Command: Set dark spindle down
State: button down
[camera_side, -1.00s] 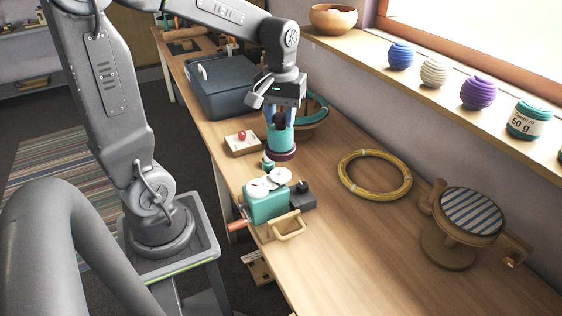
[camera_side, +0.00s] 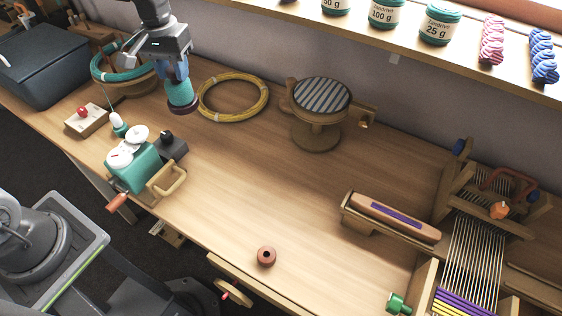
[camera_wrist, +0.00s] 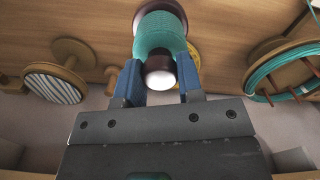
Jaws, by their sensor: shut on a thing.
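The dark spindle (camera_side: 181,95), wound with teal thread, hangs from my gripper (camera_side: 175,73) in the side view. Its dark flange faces down, and it looks roughly upright with a slight tilt. In the wrist view, the two blue fingers of my gripper (camera_wrist: 161,82) are shut around the dark end of the spindle (camera_wrist: 160,35), which has a pale tip. The teal winding extends beyond the fingers. The spindle is over the wooden table (camera_side: 250,185), between the teal-ringed basket and the yellow hoop. I cannot tell whether its lower flange touches the table.
A teal winder (camera_side: 138,174) stands in front. A striped round stand (camera_side: 318,130) is farther right. The table's middle front is mostly clear around a small brown ring (camera_side: 267,256).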

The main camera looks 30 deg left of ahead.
jog(key=w+d+f+m, duration=0.2)
jog(key=w+d+f, duration=0.2)
jog(key=d+f, duration=0.4)
jog(key=w+d+f+m, duration=0.1)
jog(key=w+d+f, duration=0.2)
jog(key=d+f, duration=0.5)
jog(key=shift+w+d+f+m, duration=0.15)
jog(key=shift+w+d+m, duration=0.25)
jog(key=shift+d, duration=1)
jog(key=shift+f, duration=0.15)
jog(key=c, duration=0.8)
grip_release()
jog(key=shift+o, duration=0.2)
notch_tip(320, 180, up, 12)
jog(key=shift+r, duration=0.2)
